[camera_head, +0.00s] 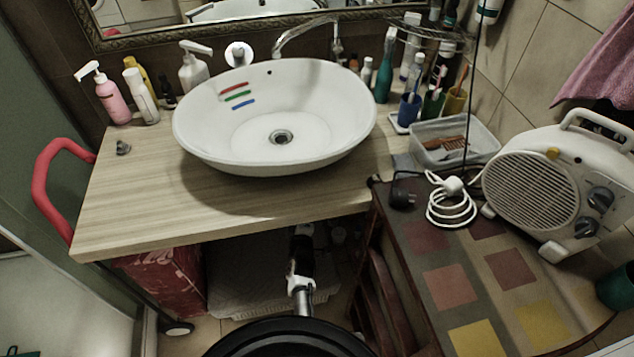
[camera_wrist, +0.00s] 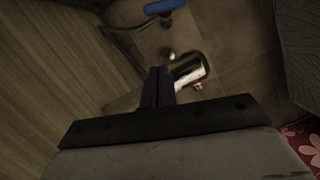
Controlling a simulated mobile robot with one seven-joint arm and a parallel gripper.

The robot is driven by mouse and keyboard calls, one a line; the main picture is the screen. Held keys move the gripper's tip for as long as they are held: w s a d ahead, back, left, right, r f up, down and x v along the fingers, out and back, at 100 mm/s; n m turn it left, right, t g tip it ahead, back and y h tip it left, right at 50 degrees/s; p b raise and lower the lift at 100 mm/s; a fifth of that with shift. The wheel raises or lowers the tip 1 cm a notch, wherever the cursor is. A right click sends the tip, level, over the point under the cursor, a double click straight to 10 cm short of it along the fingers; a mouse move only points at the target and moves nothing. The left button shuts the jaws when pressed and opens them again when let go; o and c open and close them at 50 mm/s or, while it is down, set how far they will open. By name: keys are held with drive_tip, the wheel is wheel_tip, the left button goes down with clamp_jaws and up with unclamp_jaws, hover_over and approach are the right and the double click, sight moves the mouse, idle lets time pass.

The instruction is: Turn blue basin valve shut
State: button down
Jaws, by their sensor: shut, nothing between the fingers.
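The blue valve handle (camera_wrist: 163,6) shows at the top edge of the wrist view, partly cut off by the frame. It looks like a short blue lever near a wall or floor of tiles. My gripper (camera_wrist: 158,72) is shut and empty, with its dark fingers together. The fingers appear below the handle in the picture and apart from it. In the head view my arm reaches under the wooden counter (camera_head: 130,200). The gripper and the blue valve are hidden there. The white basin (camera_head: 225,120) stands on the counter.
In the wrist view, a shiny metal and white object (camera_wrist: 190,70) lies just beyond the fingertips, with a small round fitting (camera_wrist: 167,54) nearby. A wood-grained panel (camera_wrist: 60,60) is on the left. In the head view, a red box (camera_head: 170,280) stands under the counter at left.

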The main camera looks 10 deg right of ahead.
drive_tip(key=w+d+f+b, duration=0.2)
drive_tip(key=w+d+b, duration=0.4)
drive_tip(key=w+b, duration=0.3)
drive_tip(key=shift+w+b, duration=0.2)
drive_tip(key=shift+b, duration=2.1)
